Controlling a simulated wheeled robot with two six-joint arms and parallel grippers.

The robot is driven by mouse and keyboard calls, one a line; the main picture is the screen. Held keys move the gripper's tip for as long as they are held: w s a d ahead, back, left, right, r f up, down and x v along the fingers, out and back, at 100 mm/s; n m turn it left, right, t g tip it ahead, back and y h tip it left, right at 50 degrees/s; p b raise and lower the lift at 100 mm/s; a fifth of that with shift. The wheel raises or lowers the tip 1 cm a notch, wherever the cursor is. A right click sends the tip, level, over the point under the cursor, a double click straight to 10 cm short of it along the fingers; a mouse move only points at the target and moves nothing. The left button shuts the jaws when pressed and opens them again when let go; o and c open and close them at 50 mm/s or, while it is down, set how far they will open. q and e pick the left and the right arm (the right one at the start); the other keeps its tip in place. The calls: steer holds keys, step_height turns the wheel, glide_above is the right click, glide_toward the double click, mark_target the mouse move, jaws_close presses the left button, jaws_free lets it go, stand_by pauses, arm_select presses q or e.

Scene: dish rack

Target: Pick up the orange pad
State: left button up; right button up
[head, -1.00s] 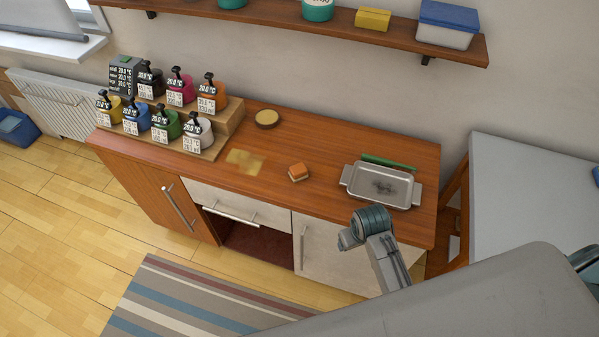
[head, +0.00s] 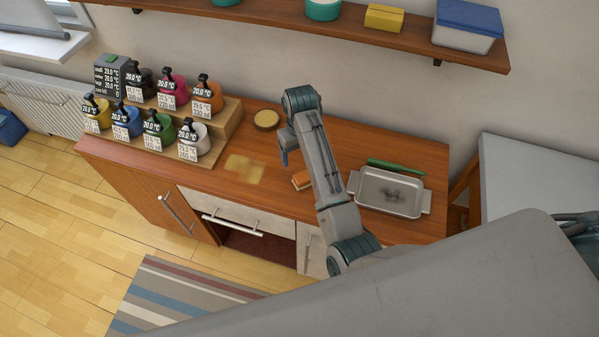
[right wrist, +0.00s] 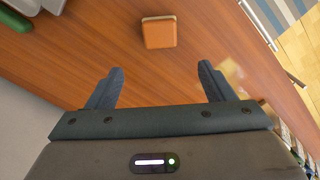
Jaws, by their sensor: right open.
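The orange pad (head: 301,180) is a small block with an orange top and a pale lower layer. It lies on the brown wooden counter, partly hidden behind my right arm in the head view. In the right wrist view the pad (right wrist: 159,32) lies ahead of the fingertips, roughly centred between them and apart from them. My right gripper (right wrist: 159,82) is open and empty above the counter. In the head view my right gripper (head: 284,156) hangs just left of the pad. My left gripper is not seen.
A metal tray (head: 390,193) with dark stains sits right of the pad, with a green object (head: 395,166) behind it. A yellowish stain (head: 245,168) is at left. Several pump bottles stand on a stepped wooden stand (head: 222,125). A round brown item (head: 266,119) lies behind.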

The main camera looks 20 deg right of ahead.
steer(key=p, duration=0.1)
glide_above(302, 176)
steer(key=f, duration=0.4)
steer(key=shift+w, duration=0.2)
steer(key=shift+f, duration=0.4)
steer(key=shift+f+p, duration=0.35)
steer(key=shift+p, duration=0.15)
steer(key=f, duration=0.1)
steer(key=f+p, duration=0.1)
steer(key=f, duration=0.1)
steer(key=shift+s+f+p, duration=0.15)
steer(key=shift+s+p, duration=0.15)
steer(key=shift+p, duration=0.1)
steer(key=shift+f, duration=0.55)
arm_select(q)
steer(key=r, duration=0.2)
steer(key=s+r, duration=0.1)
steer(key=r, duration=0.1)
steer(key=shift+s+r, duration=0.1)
arm_select(e)
steer(key=shift+f, duration=0.1)
steer(key=c, duration=1.1)
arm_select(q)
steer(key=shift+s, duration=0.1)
arm_select(e)
steer(key=shift+c, duration=0.2)
steer(key=shift+w, duration=0.1)
